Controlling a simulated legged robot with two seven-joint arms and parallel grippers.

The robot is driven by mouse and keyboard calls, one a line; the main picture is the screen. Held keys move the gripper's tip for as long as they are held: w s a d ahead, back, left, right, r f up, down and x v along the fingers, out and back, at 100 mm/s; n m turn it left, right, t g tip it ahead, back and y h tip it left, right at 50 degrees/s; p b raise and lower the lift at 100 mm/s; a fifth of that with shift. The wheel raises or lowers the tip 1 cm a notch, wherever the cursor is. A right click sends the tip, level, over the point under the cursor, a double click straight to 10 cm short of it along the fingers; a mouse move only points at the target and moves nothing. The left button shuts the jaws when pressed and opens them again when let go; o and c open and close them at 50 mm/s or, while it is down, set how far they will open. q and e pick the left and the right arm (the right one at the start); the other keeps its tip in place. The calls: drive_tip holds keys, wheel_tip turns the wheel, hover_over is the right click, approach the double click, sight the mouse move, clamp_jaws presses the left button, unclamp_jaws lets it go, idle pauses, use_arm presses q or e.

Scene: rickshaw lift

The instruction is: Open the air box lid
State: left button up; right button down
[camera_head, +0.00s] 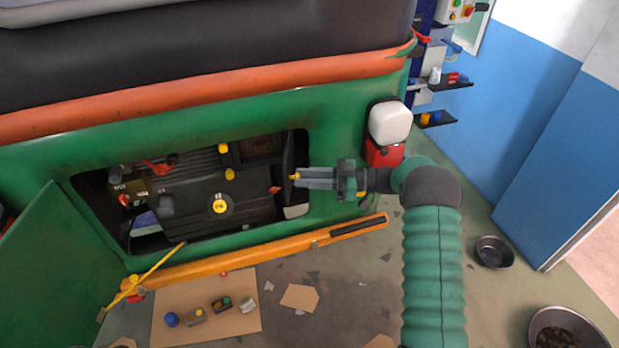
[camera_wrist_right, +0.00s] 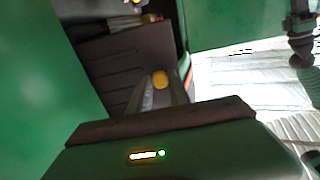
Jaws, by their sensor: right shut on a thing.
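The air box (camera_head: 196,200) is a black ribbed box inside the open bay in the green vehicle side. Several yellow clips sit along its edges, and a round yellow cap (camera_head: 220,206) is on its front. My right gripper (camera_head: 297,179) reaches in from the right, its fingers pointing left at the box's right end. It is shut on a small yellow clip (camera_wrist_right: 160,79), which shows between its fingertips in the right wrist view. The lid looks seated on the box; its seam is hard to make out. My left gripper is not in view.
The green bay door (camera_head: 62,270) hangs open at the left. An orange bar (camera_head: 260,253) runs below the bay. Small parts lie on cardboard (camera_head: 205,308) on the floor. A red and white container (camera_head: 388,130) stands right of the bay. Metal bowls (camera_head: 494,252) sit at the right.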

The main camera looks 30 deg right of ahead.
drive_tip(key=shift+w+d+r, duration=0.1)
drive_tip(key=shift+d+r, duration=0.05)
drive_tip(key=shift+r, duration=0.15)
drive_tip(key=c, duration=1.4)
unclamp_jaws()
drive_tip(key=shift+o, duration=0.8)
drive_tip(key=shift+d+f, duration=0.15)
drive_tip(key=shift+f, duration=0.05)
drive_tip(key=b+v, duration=0.5)
drive_tip(key=v, duration=1.2)
drive_tip(key=shift+f, duration=0.15)
